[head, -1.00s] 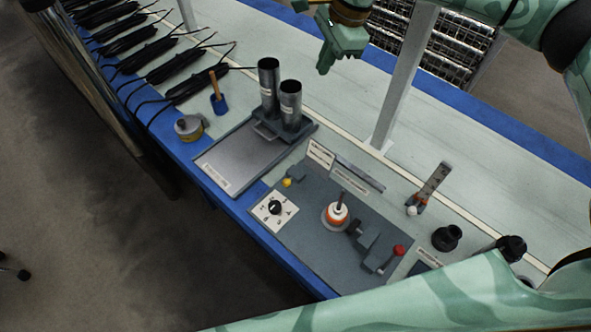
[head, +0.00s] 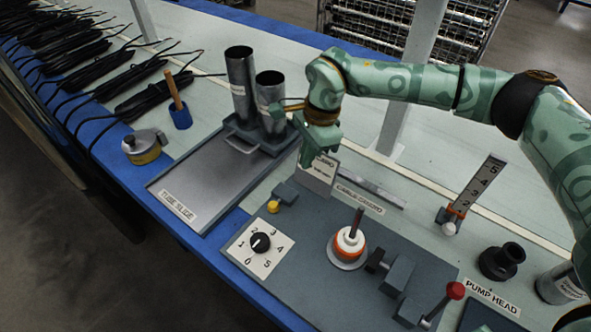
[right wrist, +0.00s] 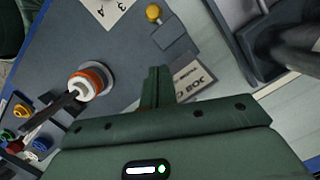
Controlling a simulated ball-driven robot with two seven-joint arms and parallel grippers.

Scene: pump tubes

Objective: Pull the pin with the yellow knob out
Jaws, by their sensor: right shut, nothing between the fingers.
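The yellow knob (head: 272,207) sits at the end of a small grey block (head: 287,192) on the dark grey panel, beside the numbered dial. It also shows at the top of the right wrist view (right wrist: 153,12), against the block (right wrist: 172,35). My left gripper is out of view.
Two metal tubes (head: 241,85) stand in a tray (head: 165,185) left of my right gripper. A label plate (head: 318,178) stands close to its fingers. The white dial plate (head: 240,252), orange-and-white fitting (head: 348,247) and red-knobbed lever (head: 455,290) are on the panel.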

